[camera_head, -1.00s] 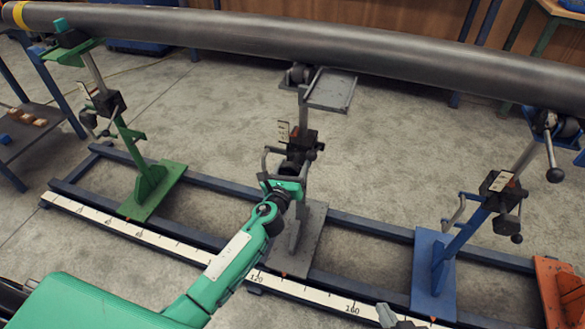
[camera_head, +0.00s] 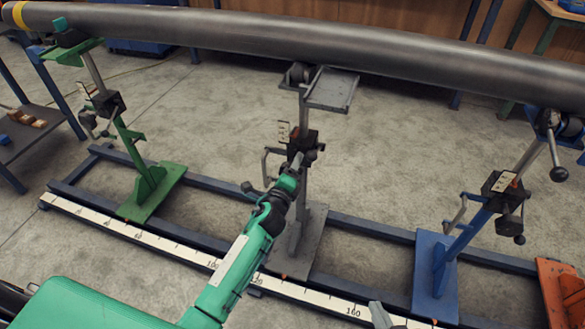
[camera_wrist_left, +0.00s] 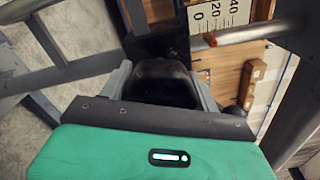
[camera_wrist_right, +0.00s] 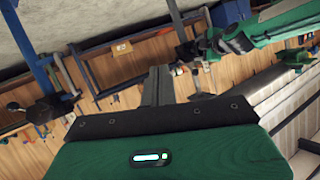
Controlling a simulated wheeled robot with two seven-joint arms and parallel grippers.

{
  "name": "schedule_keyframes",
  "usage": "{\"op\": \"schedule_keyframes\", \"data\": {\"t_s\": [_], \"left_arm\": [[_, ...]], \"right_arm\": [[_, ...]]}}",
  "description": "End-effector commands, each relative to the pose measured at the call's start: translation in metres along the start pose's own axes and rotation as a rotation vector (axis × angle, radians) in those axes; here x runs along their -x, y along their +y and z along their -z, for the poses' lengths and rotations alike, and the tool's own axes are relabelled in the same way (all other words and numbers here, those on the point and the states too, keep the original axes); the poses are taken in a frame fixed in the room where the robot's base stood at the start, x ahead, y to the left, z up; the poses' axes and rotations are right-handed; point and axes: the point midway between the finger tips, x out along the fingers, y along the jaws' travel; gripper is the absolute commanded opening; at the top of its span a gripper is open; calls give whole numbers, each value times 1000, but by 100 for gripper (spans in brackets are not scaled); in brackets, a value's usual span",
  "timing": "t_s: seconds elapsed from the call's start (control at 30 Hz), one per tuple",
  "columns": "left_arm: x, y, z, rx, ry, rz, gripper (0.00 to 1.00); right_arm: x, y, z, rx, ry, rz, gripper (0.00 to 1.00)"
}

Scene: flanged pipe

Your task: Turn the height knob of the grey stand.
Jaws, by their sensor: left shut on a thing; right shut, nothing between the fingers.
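The grey stand (camera_head: 312,225) stands upright on the rail at the middle of the head view, its small tray (camera_head: 332,88) just under the pipe. My left gripper (camera_head: 297,162) reaches its dark clamp block from the front. In the left wrist view the left fingers are shut on the black height knob (camera_wrist_left: 163,82), one on each side. In the head view the gripper mostly hides that knob. A crank with a black ball (camera_head: 247,187) sticks out left of the block. My right gripper (camera_head: 379,314) is shut and empty at the bottom edge; its fingers also show in the right wrist view (camera_wrist_right: 157,86).
The long dark pipe (camera_head: 300,45) runs across above. A green stand (camera_head: 150,190) is at left, a blue stand (camera_head: 435,270) at right, and an orange foot (camera_head: 560,285) beyond it. A white scale (camera_head: 180,249) lies along the front rail.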

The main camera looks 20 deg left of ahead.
Motion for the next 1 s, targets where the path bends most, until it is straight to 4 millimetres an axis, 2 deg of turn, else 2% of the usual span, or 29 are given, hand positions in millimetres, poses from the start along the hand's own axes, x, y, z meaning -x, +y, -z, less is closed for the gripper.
{"op": "schedule_keyframes", "data": {"t_s": [0.27, 0.6, 1.0], "left_arm": [[0, 1, 1, 263, 0, -3, 39], [1, 1, 0, 547, 0, -3, 39], [1, 2, 1, 725, 0, -4, 39]], "right_arm": [[2, 2, -4, 4, -41, -6, 0], [7, 15, -3, 16, -135, -38, 0], [13, 24, -7, 21, -219, -63, 0]]}}
